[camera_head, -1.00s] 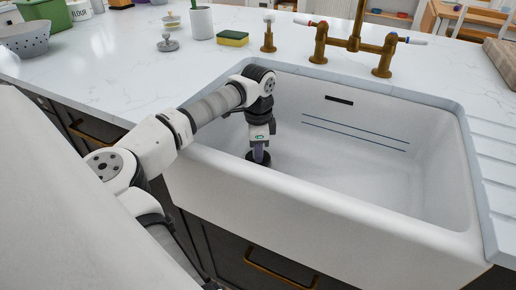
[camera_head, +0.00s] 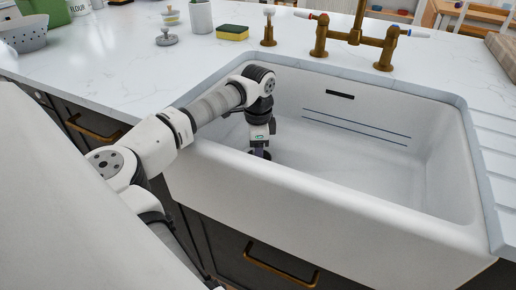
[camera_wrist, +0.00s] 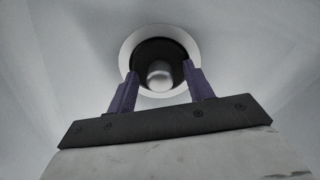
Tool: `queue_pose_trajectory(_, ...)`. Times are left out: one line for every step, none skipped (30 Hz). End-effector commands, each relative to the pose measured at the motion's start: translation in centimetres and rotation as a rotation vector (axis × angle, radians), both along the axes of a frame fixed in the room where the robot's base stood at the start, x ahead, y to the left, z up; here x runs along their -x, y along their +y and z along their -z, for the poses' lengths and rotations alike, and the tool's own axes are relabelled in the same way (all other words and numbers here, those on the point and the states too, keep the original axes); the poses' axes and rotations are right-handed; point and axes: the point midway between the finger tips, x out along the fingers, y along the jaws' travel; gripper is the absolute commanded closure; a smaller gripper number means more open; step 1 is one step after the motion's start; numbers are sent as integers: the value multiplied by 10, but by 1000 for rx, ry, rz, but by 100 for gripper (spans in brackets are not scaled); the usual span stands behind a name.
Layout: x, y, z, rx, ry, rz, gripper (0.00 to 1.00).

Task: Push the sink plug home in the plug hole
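The sink plug (camera_wrist: 147,55) shows in the wrist view as a dark round disc with a shiny metal knob (camera_wrist: 159,71) in its middle. It lies within the pale ring of the plug hole (camera_wrist: 128,46); I cannot tell how deep it sits. My gripper (camera_head: 260,155) reaches down into the white sink (camera_head: 330,185) near its front left. Its two purple fingers are apart in the wrist view (camera_wrist: 160,72), one on each side of the knob, with gaps visible. In the head view the front wall hides the plug.
The sink's front wall and left wall stand close around my arm. A brass tap (camera_head: 355,36) rises behind the sink. A sponge (camera_head: 232,33), a white cup (camera_head: 201,16) and a small grey item (camera_head: 167,38) stand on the counter. The right part of the sink is empty.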

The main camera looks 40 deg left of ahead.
Motion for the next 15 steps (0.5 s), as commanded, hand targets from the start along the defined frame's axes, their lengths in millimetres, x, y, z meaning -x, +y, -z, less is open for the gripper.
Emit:
queue_pose_trajectory(0,0,0,0,0,0,49)
queue_pose_trajectory(0,0,0,0,0,0,49)
queue_pose_trajectory(0,0,0,0,0,0,49)
queue_pose_trajectory(0,0,0,0,0,0,49)
queue_pose_trajectory(0,0,0,0,0,0,49)
queue_pose_trajectory(0,0,0,0,0,0,49)
queue_pose_trajectory(0,0,-1,0,0,0,49)
queue_pose_trajectory(0,0,-2,-1,1,0,49)
queue_pose_trajectory(0,0,-4,-1,0,0,49)
queue_pose_trajectory(0,1,-7,-1,0,-1,49)
queue_pose_trajectory(0,1,-10,-3,0,-1,49)
queue_pose_trajectory(0,1,-16,-3,0,-1,49)
queue_pose_trajectory(0,1,-22,-3,-1,-1,49)
queue_pose_trajectory(0,0,-27,-3,-2,0,49)
queue_pose_trajectory(0,1,-36,-4,-2,0,49)
